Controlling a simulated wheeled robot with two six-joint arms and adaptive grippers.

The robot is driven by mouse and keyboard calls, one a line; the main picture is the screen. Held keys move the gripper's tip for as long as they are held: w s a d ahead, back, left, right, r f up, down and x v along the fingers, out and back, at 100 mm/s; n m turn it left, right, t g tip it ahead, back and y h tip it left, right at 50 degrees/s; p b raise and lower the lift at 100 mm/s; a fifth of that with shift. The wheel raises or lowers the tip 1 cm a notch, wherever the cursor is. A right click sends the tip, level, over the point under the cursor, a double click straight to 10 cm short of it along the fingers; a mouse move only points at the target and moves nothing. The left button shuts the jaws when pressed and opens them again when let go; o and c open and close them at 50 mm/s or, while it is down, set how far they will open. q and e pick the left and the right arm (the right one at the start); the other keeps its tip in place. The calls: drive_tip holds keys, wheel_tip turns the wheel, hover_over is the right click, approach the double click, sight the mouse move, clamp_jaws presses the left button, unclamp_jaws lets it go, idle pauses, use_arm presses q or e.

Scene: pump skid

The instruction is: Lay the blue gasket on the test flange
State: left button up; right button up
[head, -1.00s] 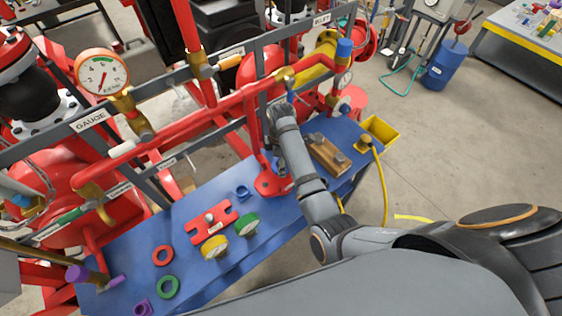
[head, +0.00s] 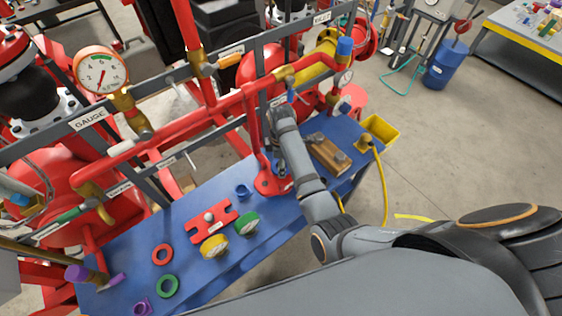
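A small blue ring-like piece (head: 242,190), which looks like the blue gasket, lies on the blue bench top behind the red plate. A red flange (head: 268,184) at the foot of a red pipe stands to its right; I take it for the test flange. My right arm reaches in from the lower right, and its wrist is above and just right of this flange. My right gripper is mostly hidden behind the wrist and forearm, around the flange's right side. Its fingers and anything between them cannot be made out. My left gripper is out of view.
On the bench (head: 190,212) lie a red ring (head: 162,246), a green ring (head: 158,287), a purple piece (head: 142,307) and a red plate (head: 208,226). Yellow (head: 214,247) and green (head: 246,223) round parts stand near its front. A wooden block (head: 328,154) and yellow bin (head: 380,129) are right of my forearm.

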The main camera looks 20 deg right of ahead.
drive_tip(key=shift+f+b, duration=0.55)
drive_tip(key=shift+f, duration=1.15)
drive_tip(key=o, duration=1.2)
